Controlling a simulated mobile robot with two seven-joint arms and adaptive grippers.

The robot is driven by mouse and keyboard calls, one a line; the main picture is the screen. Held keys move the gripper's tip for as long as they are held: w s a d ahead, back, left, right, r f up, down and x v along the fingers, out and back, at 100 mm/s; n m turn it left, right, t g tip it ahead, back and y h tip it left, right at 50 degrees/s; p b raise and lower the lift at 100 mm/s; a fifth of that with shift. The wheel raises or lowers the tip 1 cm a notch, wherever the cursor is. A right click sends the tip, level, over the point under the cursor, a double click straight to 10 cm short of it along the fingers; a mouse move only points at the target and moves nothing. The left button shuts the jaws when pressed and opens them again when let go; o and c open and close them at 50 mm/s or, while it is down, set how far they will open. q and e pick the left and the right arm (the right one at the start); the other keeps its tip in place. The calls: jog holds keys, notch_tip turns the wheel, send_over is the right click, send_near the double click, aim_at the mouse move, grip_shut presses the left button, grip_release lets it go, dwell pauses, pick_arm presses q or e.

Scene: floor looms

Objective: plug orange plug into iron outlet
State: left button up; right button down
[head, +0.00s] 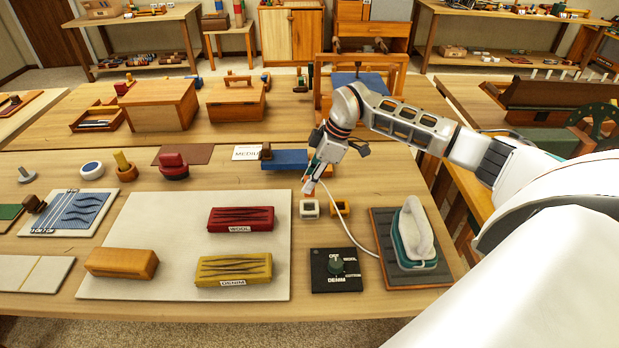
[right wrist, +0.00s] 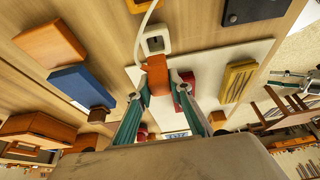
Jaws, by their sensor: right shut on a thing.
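My right gripper (head: 310,184) is shut on the orange plug (right wrist: 157,75), which shows clearly between the fingertips in the right wrist view. In the head view the plug is small and partly hidden by the fingers. A white outlet (head: 310,209) lies on the table just below the plug; it also shows in the right wrist view (right wrist: 155,40). I cannot tell whether plug and outlet touch. An orange outlet (head: 341,207) stands just right of the white one. The iron (head: 413,235) rests on a dark board, and a white cord runs from it to the plug.
A black dial box (head: 336,281) stands in front of the outlets. Red (head: 240,219) and yellow (head: 234,268) blocks lie on a pale mat (head: 180,225) to the left. A blue block (head: 285,160) lies behind the gripper. A grey and teal shape at the right wrist view's edge looks like my left gripper (right wrist: 287,80).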

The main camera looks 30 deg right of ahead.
notch_tip(320, 180, down, 2)
jog(key=shift+f+b, duration=0.1)
jog(key=shift+b, duration=0.35)
jog(key=shift+f, duration=0.75)
pick_arm(q)
jog(key=shift+w+d+r+h, duration=0.15)
jog(key=shift+w+d, duration=0.05)
jog(key=shift+d, duration=0.2)
jog(key=shift+w+d+r+h, duration=0.1)
jog(key=shift+w+d+h, duration=0.1)
jog(key=shift+d, duration=0.15)
jog(key=shift+r, duration=0.15)
jog(key=shift+r, duration=0.1)
jog(key=shift+r+p, duration=0.6)
jog(key=shift+p, duration=0.05)
jog(key=shift+f, duration=0.2)
pick_arm(e)
jog(key=shift+f, duration=0.25)
dwell(0.4)
pick_arm(q)
jog(key=shift+f+b, duration=0.35)
jog(key=shift+b, duration=0.25)
pick_arm(e)
jog(key=shift+f, duration=1.35)
